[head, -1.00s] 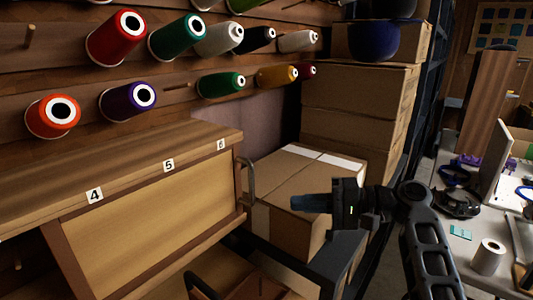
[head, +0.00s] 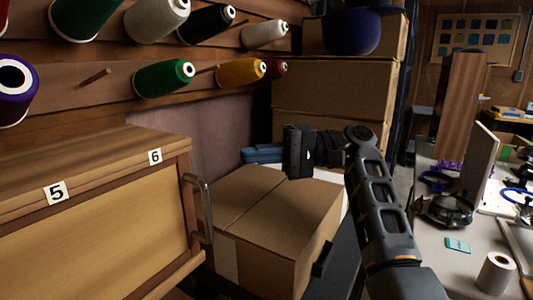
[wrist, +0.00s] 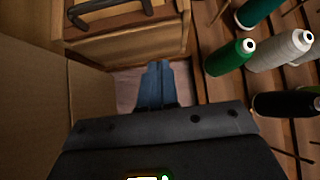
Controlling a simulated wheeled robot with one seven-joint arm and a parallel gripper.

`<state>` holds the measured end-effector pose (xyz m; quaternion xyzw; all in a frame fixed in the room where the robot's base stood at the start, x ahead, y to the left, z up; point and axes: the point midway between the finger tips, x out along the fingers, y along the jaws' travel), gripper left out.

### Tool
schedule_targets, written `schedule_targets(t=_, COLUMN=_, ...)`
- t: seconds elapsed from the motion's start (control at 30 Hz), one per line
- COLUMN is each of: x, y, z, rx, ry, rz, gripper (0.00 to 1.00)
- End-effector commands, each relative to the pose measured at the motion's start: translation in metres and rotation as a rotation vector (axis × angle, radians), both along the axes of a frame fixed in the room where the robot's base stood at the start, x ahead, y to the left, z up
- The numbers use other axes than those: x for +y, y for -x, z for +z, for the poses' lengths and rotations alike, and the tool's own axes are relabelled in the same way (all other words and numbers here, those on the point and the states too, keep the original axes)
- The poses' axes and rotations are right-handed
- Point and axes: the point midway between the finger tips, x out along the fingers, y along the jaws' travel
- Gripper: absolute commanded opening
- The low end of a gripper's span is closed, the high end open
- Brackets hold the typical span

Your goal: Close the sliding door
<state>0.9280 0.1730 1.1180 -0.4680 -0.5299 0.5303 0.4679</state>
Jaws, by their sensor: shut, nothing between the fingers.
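The wooden cabinet (head: 100,165) stands at the left under the thread wall, with labels 5 and 6 on its top edge. Its pale front panel (head: 90,215), seemingly the sliding door, has a brown frame. A grey metal bar handle (head: 200,208) sits at the right end of the cabinet. A dark handle bar (wrist: 110,8) shows at the top of the wrist view. My gripper (head: 262,154) is shut and empty, its blue fingers pointing left above the far part of the cardboard box, behind and right of the handle and apart from it. The fingers also show in the wrist view (wrist: 155,85).
A closed cardboard box (head: 270,215) lies right of the handle, beneath my arm. More stacked boxes (head: 335,95) stand behind. Thread spools (head: 163,78) stick out from the wall above the cabinet. A cluttered workbench (head: 455,250) is at the right.

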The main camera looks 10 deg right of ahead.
Motion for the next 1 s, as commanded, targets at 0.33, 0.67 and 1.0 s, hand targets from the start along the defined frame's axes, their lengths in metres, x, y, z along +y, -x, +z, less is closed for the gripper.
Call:
schedule_targets(t=0.33, x=0.062, y=0.016, z=0.0, rx=0.0, ry=0.0, rz=0.0, gripper=0.0)
schedule_targets(t=0.67, x=0.078, y=0.038, z=0.0, rx=-0.001, ry=0.0, rz=-0.002, gripper=0.0)
schedule_targets(t=1.0, x=0.078, y=0.038, z=0.0, rx=-0.001, ry=-0.001, rz=-0.002, gripper=0.0)
